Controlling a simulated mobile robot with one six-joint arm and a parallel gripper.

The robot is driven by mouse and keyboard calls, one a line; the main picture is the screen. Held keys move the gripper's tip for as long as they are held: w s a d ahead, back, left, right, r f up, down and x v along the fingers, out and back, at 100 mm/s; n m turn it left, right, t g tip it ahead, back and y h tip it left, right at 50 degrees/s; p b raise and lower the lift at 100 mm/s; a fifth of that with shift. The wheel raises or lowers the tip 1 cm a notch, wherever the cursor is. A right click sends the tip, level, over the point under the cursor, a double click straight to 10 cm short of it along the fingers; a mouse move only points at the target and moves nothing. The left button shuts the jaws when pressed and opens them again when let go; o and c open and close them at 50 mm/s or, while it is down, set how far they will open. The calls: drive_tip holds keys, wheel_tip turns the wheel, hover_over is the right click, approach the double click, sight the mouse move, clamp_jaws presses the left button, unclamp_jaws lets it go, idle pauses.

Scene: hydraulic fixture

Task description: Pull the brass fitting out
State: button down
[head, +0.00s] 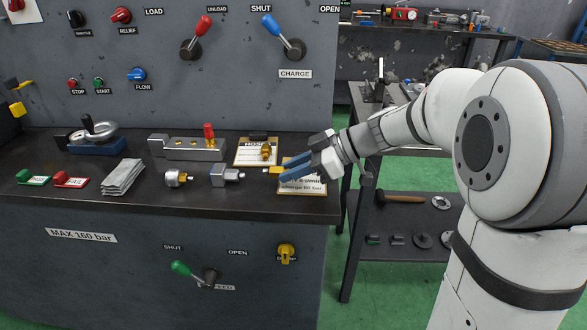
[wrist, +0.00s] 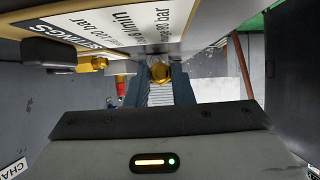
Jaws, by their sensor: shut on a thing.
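A small brass fitting (head: 272,170) shows at the tips of my gripper's blue fingers in the head view. My gripper (head: 284,171) reaches in from the right, low over the bench, and is shut on the fitting. In the wrist view the fitting's hexagonal end (wrist: 160,72) sits between the two fingers (wrist: 160,78). A grey block (head: 226,175) with a small port end stands left of the fitting, with a gap visible between them in the head view. The fitting's far end is partly hidden by the fingers.
A settings card (head: 305,190) lies under my gripper. A manifold with a red knob (head: 208,133) and a round silver-brass part (head: 176,178) stand left. The front bench edge is clear.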

drive_tip(key=shift+f+b, duration=0.95)
drive_tip(key=shift+b, duration=0.25)
drive_tip(key=c, duration=1.2)
unclamp_jaws()
drive_tip(key=p+v, duration=0.1)
drive_tip(key=v, duration=0.6)
drive_tip(key=shift+d+r, duration=0.2)
drive_tip(key=shift+d, duration=0.1)
